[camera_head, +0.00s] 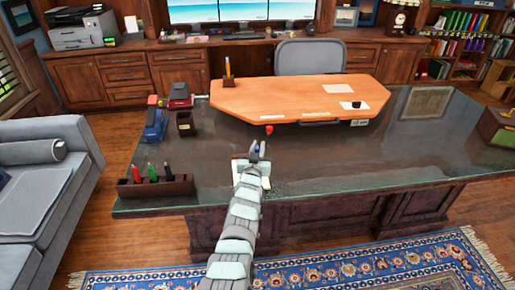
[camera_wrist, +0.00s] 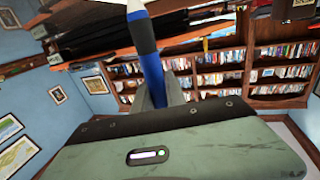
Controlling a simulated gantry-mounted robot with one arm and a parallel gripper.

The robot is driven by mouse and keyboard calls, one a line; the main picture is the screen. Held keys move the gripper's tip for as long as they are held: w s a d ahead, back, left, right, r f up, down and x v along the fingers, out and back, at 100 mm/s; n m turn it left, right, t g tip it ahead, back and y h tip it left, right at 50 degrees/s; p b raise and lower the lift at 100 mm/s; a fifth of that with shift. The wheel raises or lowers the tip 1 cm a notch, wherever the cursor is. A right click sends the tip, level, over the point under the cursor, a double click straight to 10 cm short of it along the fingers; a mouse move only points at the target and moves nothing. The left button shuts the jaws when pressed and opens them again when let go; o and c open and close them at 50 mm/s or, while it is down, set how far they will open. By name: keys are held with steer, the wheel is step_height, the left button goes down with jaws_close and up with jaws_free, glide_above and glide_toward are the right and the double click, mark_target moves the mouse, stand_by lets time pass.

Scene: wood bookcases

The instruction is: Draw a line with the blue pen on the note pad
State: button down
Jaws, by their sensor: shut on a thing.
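The blue pen (camera_wrist: 147,50) is between my gripper's fingers (camera_wrist: 160,92) in the wrist view, its pale end toward the top of the picture. In the camera_head view my gripper (camera_head: 258,149) is over the left front part of the dark glass-topped desk, with a small bit of blue at its fingers. My gripper is shut on the pen. I cannot clearly identify the note pad; a pale flat shape (camera_head: 265,183) shows beside my wrist and is partly hidden by my arm. I cannot tell whether the pen touches anything.
A dark holder (camera_head: 155,188) with red, green and black pens stands at the desk's left front. A stapler-like blue item (camera_head: 154,126), a red item (camera_head: 179,96) and a dark cup (camera_head: 185,124) stand behind it. A raised wooden top (camera_head: 290,98) carries papers. The desk's right front is clear.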

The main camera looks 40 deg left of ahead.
steer(key=shift+s+a+r, duration=0.1)
steer(key=shift+a, duration=0.05)
steer(key=shift+s+a+p, duration=0.4)
steer(key=shift+p, duration=0.35)
steer(key=shift+a, duration=0.1)
steer(key=shift+s+a+f+p, duration=0.2)
steer(key=shift+s+a+p, duration=0.2)
steer(key=shift+p, duration=0.25)
steer(key=shift+s, duration=0.1)
steer(key=shift+s+a+p, duration=0.45)
steer(key=shift+a+p, duration=0.05)
steer(key=shift+r, duration=0.1)
step_height(320, 180, up, 8)
steer(key=p, duration=0.8)
